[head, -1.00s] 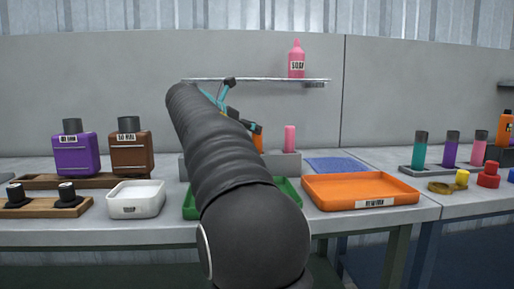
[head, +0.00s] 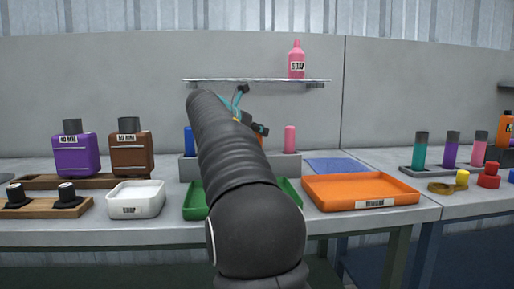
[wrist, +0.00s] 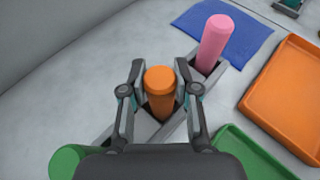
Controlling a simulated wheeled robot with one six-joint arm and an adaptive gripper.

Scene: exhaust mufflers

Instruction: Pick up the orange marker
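The orange marker (wrist: 161,92) stands upright in the grey holder (wrist: 207,87) and shows between my two fingers in the wrist view. My gripper (wrist: 160,106) is open, with one finger on each side of the marker and a gap beside it. In the head view my arm hides most of the holder, and only a sliver of the orange marker (head: 260,143) shows behind my gripper (head: 255,127).
A pink marker (wrist: 216,42) stands close by in the same holder, and a green one (wrist: 72,160) is at lower left. A blue marker (head: 188,141) is left of my arm. Green (head: 193,202) and orange (head: 360,190) trays lie in front. A shelf (head: 255,80) hangs above.

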